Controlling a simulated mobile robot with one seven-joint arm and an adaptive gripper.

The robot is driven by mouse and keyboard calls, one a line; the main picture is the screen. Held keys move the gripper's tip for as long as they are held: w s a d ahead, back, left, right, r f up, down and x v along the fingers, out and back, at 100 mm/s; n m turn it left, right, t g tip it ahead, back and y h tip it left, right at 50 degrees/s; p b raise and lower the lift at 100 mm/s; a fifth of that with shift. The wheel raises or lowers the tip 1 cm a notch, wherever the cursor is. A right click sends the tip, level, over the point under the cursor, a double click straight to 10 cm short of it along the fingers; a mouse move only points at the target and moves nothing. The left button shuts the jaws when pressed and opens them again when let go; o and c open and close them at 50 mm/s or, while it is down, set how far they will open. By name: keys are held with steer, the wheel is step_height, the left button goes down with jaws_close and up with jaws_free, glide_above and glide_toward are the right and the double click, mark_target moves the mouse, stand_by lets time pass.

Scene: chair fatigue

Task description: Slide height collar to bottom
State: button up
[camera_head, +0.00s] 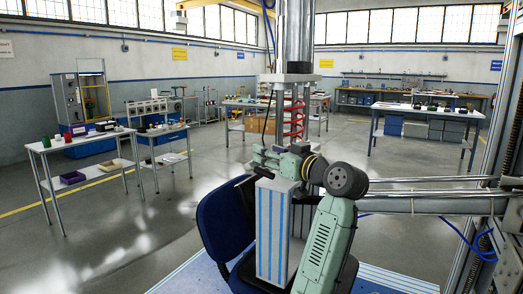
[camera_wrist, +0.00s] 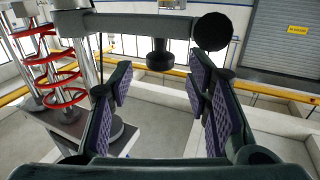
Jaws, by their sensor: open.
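No part is plainly labelled as the height collar. In the wrist view a dark horizontal bar (camera_wrist: 140,22) reaches across the top from a clamp-like part on an upright metal post, and a black knob (camera_wrist: 160,56) hangs under it. This may be the collar, but I cannot tell. My gripper (camera_wrist: 163,85) is open, its purple-padded fingers apart with the knob between them in the picture; no contact shows. In the head view my gripper (camera_head: 266,158) is small, beside the test rig, below the red spring (camera_head: 293,118). The spring also shows in the wrist view (camera_wrist: 50,72).
A blue chair (camera_head: 222,225) stands under the rig, close to a white and blue upright block (camera_head: 271,235). A thick metal cylinder (camera_head: 295,38) rises above a flat plate (camera_head: 290,78). Workbenches stand farther back, with open floor between.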

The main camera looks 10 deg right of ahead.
steer(key=v, duration=0.7)
